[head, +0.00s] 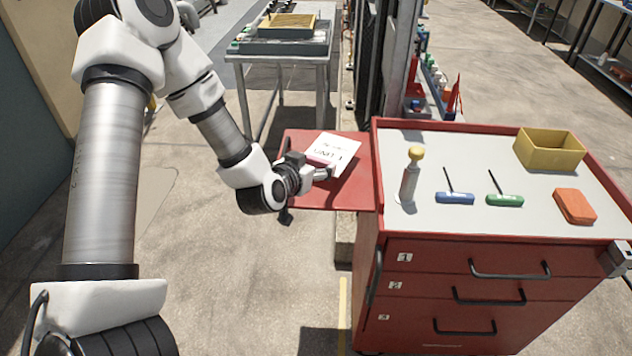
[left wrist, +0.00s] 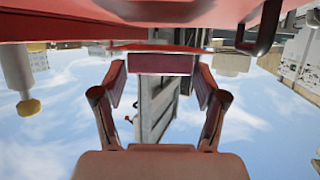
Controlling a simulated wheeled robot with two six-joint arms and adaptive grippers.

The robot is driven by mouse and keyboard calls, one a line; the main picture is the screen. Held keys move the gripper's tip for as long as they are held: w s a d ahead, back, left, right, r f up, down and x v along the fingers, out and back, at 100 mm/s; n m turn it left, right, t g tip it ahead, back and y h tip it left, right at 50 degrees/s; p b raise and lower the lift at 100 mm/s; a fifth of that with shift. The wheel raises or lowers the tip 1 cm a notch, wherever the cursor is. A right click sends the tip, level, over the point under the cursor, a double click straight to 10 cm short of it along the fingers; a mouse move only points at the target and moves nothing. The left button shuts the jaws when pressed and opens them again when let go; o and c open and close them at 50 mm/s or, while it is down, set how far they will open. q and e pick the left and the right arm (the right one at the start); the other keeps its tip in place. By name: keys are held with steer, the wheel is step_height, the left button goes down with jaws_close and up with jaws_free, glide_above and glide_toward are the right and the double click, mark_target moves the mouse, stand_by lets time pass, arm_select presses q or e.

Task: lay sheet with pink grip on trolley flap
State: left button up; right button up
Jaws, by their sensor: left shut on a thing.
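The white printed sheet (head: 338,150) lies over the red trolley flap (head: 352,190), in the flap's far middle part. Its pink grip (head: 320,162) faces my left gripper (head: 322,173), which is shut on it. In the left wrist view, the grip shows as a dark pink bar (left wrist: 163,63) between the two fingers of my left gripper (left wrist: 160,76). The sheet looks close to the flap, but I cannot tell whether it rests fully on it. My right gripper is not in view.
The red trolley (head: 450,262) stands right of the flap. On its top are a yellow-capped cylinder (head: 409,178), blue and green T-handled tools, an orange block (head: 574,206) and a yellow bin (head: 549,150). A metal table (head: 284,58) stands behind. The floor left of the flap is clear.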

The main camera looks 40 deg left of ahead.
mark_target(316, 183)
arm_select(q)
steer(key=f, duration=0.1)
steer(key=w+f, duration=0.1)
steer(key=f, duration=0.1)
steer(key=shift+w+a+f, duration=0.1)
steer(key=shift+w+a, duration=0.05)
steer(key=shift+w, duration=0.1)
steer(key=shift+f, duration=0.3)
steer(key=shift+f, duration=0.1)
steer(key=o, duration=1.1)
steer(key=shift+o, duration=0.2)
